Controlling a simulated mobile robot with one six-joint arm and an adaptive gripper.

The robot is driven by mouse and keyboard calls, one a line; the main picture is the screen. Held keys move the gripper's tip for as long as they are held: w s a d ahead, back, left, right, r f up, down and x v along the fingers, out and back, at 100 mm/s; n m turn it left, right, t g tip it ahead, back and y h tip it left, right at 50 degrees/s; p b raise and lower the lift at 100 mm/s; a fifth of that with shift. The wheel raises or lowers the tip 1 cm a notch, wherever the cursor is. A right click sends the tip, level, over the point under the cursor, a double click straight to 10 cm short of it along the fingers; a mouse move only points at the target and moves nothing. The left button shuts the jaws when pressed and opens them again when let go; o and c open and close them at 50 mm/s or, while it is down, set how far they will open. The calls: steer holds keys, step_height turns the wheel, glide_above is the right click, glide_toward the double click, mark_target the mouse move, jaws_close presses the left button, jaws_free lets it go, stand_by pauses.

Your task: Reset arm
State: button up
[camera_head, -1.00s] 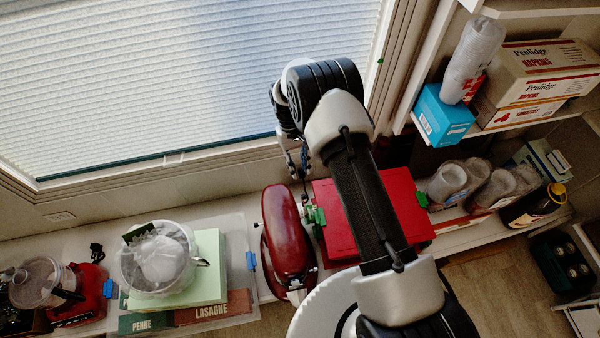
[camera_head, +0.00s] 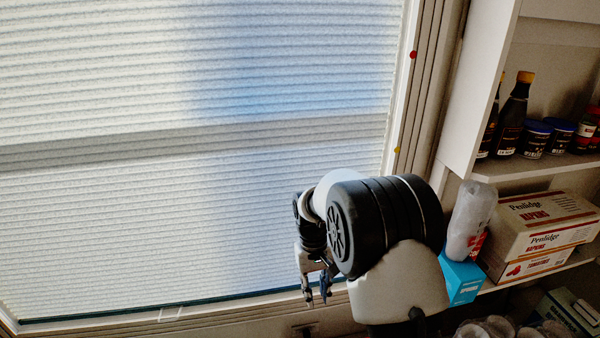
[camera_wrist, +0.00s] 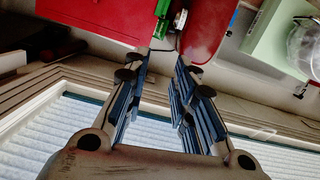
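My gripper (camera_head: 319,287) hangs in front of the lower window blind in the head view, below my bent arm. In the wrist view my gripper (camera_wrist: 167,65) shows two blue-padded fingers with a clear gap between them. It is open and I see nothing held. A red box (camera_wrist: 95,15) and a rounded red appliance (camera_wrist: 207,28) lie beyond the fingertips, apart from them as far as I can tell.
A shelf on the right holds dark bottles (camera_head: 511,115), jars (camera_head: 535,137), napkin boxes (camera_head: 540,225), a blue box (camera_head: 461,278) and stacked clear cups (camera_head: 470,220), close beside my arm. A green box (camera_wrist: 275,40) shows in the wrist view. The space before the blind is free.

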steer(key=s+d+r+t, duration=0.1)
steer(key=s+d+r, duration=0.15)
steer(key=r, duration=0.35)
steer(key=s+d+r+m+t, duration=0.1)
steer(key=s+r, duration=0.3)
steer(key=r, duration=0.2)
steer(key=s+d+r+t, duration=0.1)
steer(key=s+d+r, duration=0.1)
steer(key=s+r, duration=0.3)
steer(key=s+d+r+m+t, duration=0.1)
steer(key=s+d+r, duration=0.1)
steer(key=s, duration=0.6)
steer(key=s+d+r+m+t, duration=0.1)
steer(key=s+d+r+t, duration=0.1)
steer(key=s, duration=0.7)
steer(key=shift+s+d+r+y, duration=0.2)
steer(key=shift+r+y, duration=0.1)
steer(key=shift+y, duration=0.1)
